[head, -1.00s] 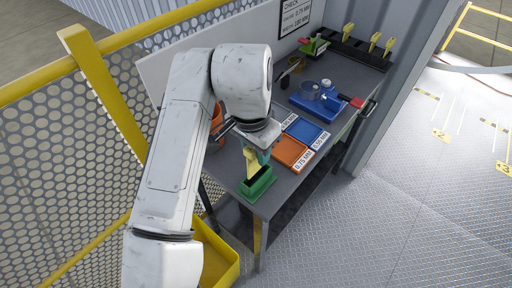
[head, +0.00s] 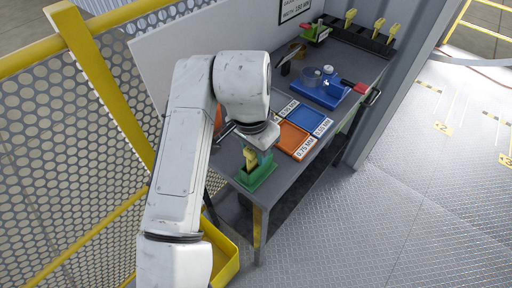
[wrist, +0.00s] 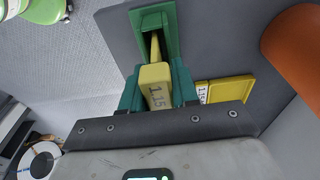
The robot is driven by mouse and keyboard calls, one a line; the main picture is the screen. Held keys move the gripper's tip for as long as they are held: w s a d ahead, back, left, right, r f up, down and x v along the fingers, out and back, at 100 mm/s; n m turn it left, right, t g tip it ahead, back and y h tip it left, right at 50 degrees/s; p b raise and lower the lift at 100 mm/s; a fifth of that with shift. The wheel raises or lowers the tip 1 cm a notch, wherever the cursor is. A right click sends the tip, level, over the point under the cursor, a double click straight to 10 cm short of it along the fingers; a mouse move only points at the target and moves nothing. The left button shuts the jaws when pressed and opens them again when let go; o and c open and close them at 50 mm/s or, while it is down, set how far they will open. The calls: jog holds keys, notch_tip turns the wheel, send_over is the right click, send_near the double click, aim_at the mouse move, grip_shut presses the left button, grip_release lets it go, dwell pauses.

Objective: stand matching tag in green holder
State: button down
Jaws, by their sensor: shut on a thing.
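The yellow tag (wrist: 156,76), marked 1.15, is held between the teal fingers of my gripper (wrist: 157,90) in the wrist view. Its narrow part points into the green holder (wrist: 167,22); how deep it sits and whether it touches bottom is hidden. In the head view the green holder (head: 260,176) stands at the near end of the grey bench. My gripper (head: 257,157) is low over it, shut on the yellow tag (head: 249,156), which looks roughly upright. My wrist partly covers both.
An orange tray (head: 291,138) and a blue tray (head: 304,120) with labels lie beyond the holder. A blue device (head: 322,93) and a black rack (head: 350,42) with yellow tags stand farther back. A yellow tray (wrist: 232,88) and an orange object (wrist: 297,48) show in the wrist view.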

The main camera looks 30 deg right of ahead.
jog(key=c, duration=0.8)
grip_release()
jog(key=r, duration=0.7)
jog(key=a+r, duration=0.1)
jog(key=r, duration=0.2)
jog(key=shift+s+a+r, duration=0.1)
jog(key=shift+s+r, duration=0.1)
jog(key=shift+r, duration=0.15)
